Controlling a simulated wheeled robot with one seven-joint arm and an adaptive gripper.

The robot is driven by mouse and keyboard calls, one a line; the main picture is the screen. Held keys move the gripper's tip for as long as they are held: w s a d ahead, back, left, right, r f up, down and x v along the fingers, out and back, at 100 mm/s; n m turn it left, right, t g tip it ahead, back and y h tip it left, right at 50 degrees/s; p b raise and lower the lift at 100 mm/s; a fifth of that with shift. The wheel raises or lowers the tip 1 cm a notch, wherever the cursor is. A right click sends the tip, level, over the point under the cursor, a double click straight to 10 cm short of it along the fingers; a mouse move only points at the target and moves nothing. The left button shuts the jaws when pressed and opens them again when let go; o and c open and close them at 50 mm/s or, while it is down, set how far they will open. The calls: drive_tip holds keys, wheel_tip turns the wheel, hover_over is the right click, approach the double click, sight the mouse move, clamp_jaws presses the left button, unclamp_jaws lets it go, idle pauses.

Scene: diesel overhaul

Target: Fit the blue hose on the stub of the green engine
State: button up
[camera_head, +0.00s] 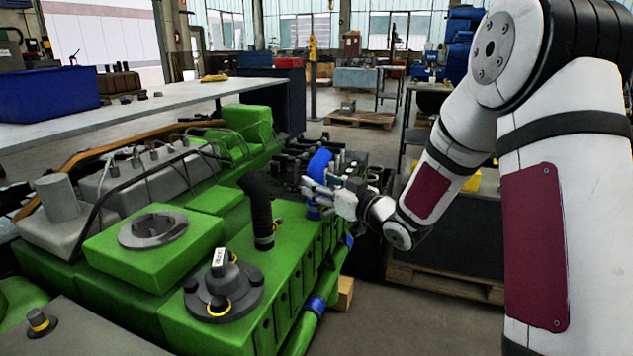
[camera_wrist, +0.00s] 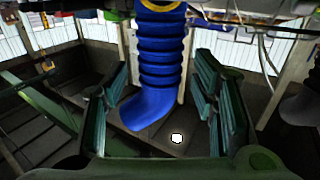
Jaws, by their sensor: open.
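The green engine (camera_head: 285,262) fills the left and middle of the head view. The blue hose (camera_head: 319,168) stands at the engine's far right end, partly hidden by my gripper (camera_head: 322,194). In the wrist view the blue hose (camera_wrist: 162,55) has a ribbed length, a smooth bent end and a yellow ring at the top edge. It lies between the two fingers of my gripper (camera_wrist: 160,105), with a visible gap on each side. My gripper is open around the hose. I cannot make out the stub, or whether the hose is seated on it.
A black ribbed hose (camera_head: 259,208) stands upright on the engine, nearer the camera. A long grey bench (camera_head: 170,100) with a blue bin (camera_head: 45,94) is at the back left. A dark cabinet on a wooden pallet (camera_head: 445,280) stands right of the engine, with bare floor between.

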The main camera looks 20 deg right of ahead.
drive_tip(key=v, duration=0.9)
drive_tip(key=shift+s, duration=0.25)
